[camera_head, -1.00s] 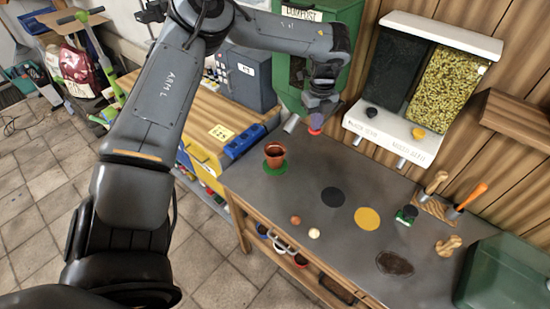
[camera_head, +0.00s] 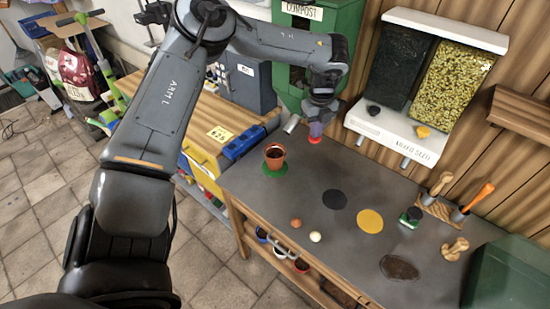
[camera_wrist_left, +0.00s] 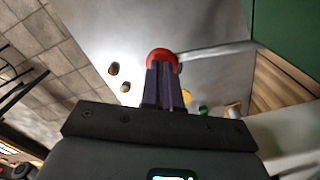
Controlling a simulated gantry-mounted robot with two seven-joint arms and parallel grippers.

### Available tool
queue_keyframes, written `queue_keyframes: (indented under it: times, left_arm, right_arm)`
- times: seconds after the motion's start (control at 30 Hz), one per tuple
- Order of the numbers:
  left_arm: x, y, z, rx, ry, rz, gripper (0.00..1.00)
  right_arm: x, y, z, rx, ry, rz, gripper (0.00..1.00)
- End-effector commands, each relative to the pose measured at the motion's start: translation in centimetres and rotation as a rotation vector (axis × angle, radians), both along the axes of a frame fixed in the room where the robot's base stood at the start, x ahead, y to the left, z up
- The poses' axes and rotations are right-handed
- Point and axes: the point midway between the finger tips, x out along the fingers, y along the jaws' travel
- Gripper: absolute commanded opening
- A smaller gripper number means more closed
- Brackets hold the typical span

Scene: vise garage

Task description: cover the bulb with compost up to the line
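The terracotta pot (camera_head: 275,157) stands upright on a green disc (camera_head: 268,170) at the bench's left end. Its inside looks dark; the line and any bulb in it cannot be made out. The green compost bin (camera_head: 345,30) stands behind, with a grey spout (camera_head: 291,124) above the pot's far side. My left gripper (camera_head: 317,130) is right of the spout, fingers together and pointing down, tips at a red knob (camera_head: 315,140). In the left wrist view the red knob (camera_wrist_left: 162,57) is beyond the fingertips, with a grey rod running right from it. My right gripper is out of view.
A brown ball-like item (camera_head: 296,223) and a pale one (camera_head: 315,236) lie near the front edge. Black (camera_head: 334,199) and yellow (camera_head: 369,221) discs mark the bench. A seed dispenser (camera_head: 400,140) hangs on the wall; tools stand at right.

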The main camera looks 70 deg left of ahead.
Motion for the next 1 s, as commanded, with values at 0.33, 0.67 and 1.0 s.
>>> queue_keyframes:
  times: [0.33,0.67,1.0]
  left_arm:
    - [-0.1,0.0,1.5,-0.002,0.003,-0.001,0.00]
    - [-0.1,0.0,4.2,-0.001,0.002,0.000,0.00]
    - [-0.1,0.0,6.0,0.000,0.001,0.000,0.00]
  right_arm:
    - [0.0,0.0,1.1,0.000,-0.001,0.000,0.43]
    - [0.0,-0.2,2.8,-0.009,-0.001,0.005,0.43]
    - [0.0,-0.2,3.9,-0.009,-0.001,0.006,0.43]
